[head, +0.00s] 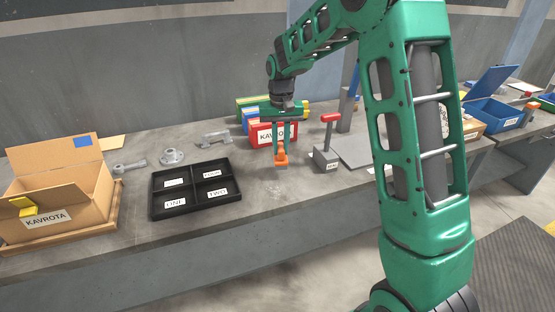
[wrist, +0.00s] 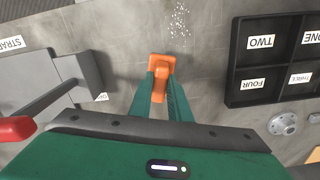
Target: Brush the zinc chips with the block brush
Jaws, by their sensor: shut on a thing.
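My gripper (head: 279,143) is shut on the orange block brush (head: 281,159) and holds it low over the grey bench top. In the wrist view, my gripper's green fingers (wrist: 160,88) close on the brush (wrist: 161,64) from both sides. Whether its underside touches the bench cannot be told. The zinc chips (wrist: 180,19) are a loose scatter of small pale specks on the bench, just beyond the brush in the wrist view.
A black four-compartment tray (head: 191,190) is left of the brush. A grey block with a red-handled lever (head: 326,158) stands close on its right. An open cardboard box (head: 75,195) stands far left.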

